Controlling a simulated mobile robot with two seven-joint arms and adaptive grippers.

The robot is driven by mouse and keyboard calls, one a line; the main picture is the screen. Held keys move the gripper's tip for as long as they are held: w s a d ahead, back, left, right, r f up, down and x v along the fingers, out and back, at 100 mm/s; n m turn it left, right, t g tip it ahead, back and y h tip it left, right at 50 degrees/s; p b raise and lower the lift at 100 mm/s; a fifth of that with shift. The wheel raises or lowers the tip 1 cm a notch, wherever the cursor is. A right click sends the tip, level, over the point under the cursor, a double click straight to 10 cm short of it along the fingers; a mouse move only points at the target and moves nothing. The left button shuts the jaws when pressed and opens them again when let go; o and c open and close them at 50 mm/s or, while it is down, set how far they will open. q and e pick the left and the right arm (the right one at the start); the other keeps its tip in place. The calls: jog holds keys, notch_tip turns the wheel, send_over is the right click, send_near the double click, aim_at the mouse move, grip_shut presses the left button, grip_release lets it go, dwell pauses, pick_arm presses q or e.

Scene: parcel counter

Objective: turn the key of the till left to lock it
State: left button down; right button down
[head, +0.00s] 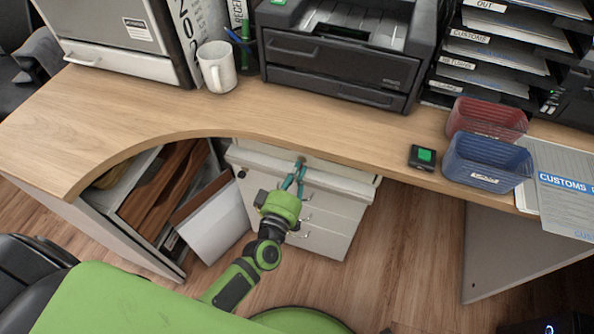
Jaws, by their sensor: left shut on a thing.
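A white drawer unit (331,214) stands under the wooden counter, with a wide shallow till drawer (345,183) at its top. My left gripper (298,171), with teal fingers, reaches up to the front of this till from below. Its fingertips are closed together at a small brownish spot, which looks like the key (301,160). The fingers cover most of the key, so I cannot tell which way it is turned. My right gripper is out of view.
The wooden counter (120,110) overhangs the drawers. On it are a white mug (216,68), a printer (340,75), a black box with a green button (423,157), and red (487,116) and blue (486,162) baskets. An open shelf (160,195) is left of the drawers.

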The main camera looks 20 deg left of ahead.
pick_arm(q)
jog(key=shift+n, duration=1.1)
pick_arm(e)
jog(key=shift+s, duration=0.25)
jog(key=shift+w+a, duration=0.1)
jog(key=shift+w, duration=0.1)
pick_arm(q)
jog(key=c, duration=1.4)
grip_release()
jog(key=shift+o, duration=0.2)
jog(key=shift+s, duration=0.15)
jog(key=s, duration=1.1)
jog(key=shift+s+a, duration=0.2)
jog(key=shift+s, duration=0.2)
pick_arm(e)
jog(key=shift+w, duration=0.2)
